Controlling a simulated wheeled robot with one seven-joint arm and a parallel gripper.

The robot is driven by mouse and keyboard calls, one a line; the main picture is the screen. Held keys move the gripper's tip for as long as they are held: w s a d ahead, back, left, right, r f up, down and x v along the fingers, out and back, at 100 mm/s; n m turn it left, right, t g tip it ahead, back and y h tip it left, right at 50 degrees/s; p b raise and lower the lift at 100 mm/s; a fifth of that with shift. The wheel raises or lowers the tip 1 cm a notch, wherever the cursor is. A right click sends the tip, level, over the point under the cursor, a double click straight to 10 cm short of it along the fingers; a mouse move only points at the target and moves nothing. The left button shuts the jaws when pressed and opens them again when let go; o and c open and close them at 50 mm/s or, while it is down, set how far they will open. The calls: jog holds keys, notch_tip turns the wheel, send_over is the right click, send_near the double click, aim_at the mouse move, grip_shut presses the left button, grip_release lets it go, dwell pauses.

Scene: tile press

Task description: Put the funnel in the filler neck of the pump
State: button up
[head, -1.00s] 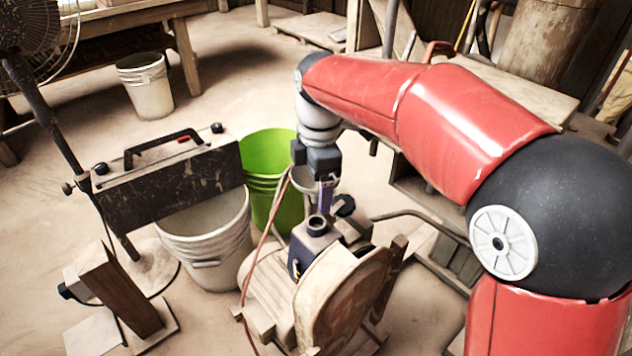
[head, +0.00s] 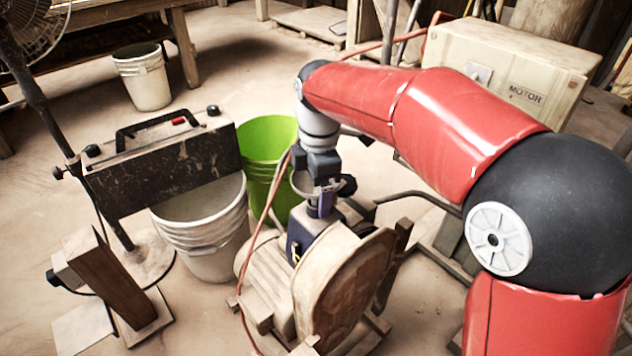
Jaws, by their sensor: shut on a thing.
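My gripper (head: 322,198) is at the centre of the head view, pointing down and shut on the pale grey funnel (head: 303,186). The funnel's bowl shows to the left of the jaws, its rim partly hidden by the gripper. The dark blue pump (head: 299,238) stands directly below, behind the rounded wooden guard. The gripper and funnel cover the filler neck, so I cannot tell whether the spout is inside it or just above it.
A reddish hose (head: 262,222) runs up past the pump's left side. A green bucket (head: 262,140) and a white bucket (head: 205,262) stand left of it. The wooden guard (head: 335,285) is in front. A box marked MOTOR (head: 512,70) stands at the back right.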

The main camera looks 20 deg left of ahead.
jog(key=shift+f, duration=0.5)
